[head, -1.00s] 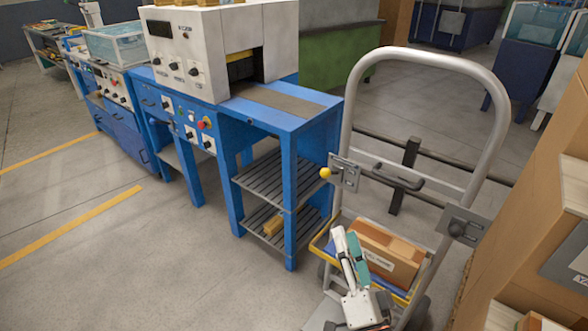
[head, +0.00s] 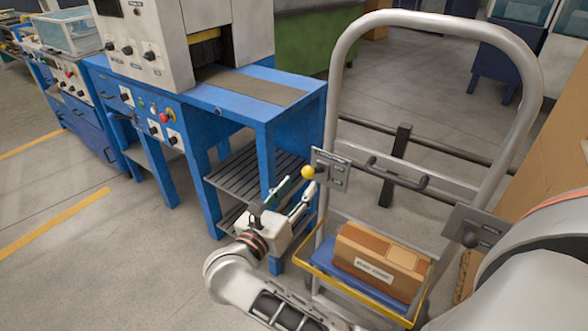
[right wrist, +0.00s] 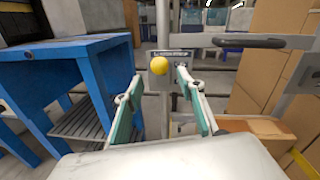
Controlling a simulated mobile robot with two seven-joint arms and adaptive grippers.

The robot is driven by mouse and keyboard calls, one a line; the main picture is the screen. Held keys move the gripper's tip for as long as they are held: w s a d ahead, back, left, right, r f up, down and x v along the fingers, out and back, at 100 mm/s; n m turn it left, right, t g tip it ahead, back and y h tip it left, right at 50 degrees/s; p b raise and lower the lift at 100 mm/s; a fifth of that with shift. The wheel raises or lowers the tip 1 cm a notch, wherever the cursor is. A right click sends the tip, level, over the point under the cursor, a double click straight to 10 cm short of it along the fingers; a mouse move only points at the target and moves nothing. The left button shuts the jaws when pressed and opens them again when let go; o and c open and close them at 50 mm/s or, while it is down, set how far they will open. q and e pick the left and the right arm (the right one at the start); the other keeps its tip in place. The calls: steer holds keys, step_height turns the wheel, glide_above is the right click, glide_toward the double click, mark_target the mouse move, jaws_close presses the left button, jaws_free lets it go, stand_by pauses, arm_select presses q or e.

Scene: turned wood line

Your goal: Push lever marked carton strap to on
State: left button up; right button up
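A lever with a yellow ball knob (head: 308,172) sticks out from a small grey plate (head: 332,170) on the left upright of a hand truck. The plate's marking is too small to read. In the right wrist view the yellow knob (right wrist: 159,66) shows ahead, between and beyond the fingertips. My right gripper (head: 296,196) is open and empty, just below and left of the knob; its green-padded fingers (right wrist: 162,92) stand apart. I cannot tell whether a finger touches the knob. My left gripper is out of view.
The hand truck's grey frame (head: 337,78) stands upright, with a cardboard box (head: 382,255) on its blue and yellow base. A second plate with a dark knob (head: 474,232) is on the right upright. A blue machine bench (head: 245,104) stands close on the left.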

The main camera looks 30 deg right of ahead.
mark_target(311, 171)
steer(key=x, duration=0.7)
steer(key=shift+w+d, duration=0.1)
steer(key=shift+d, duration=0.25)
jaws_close()
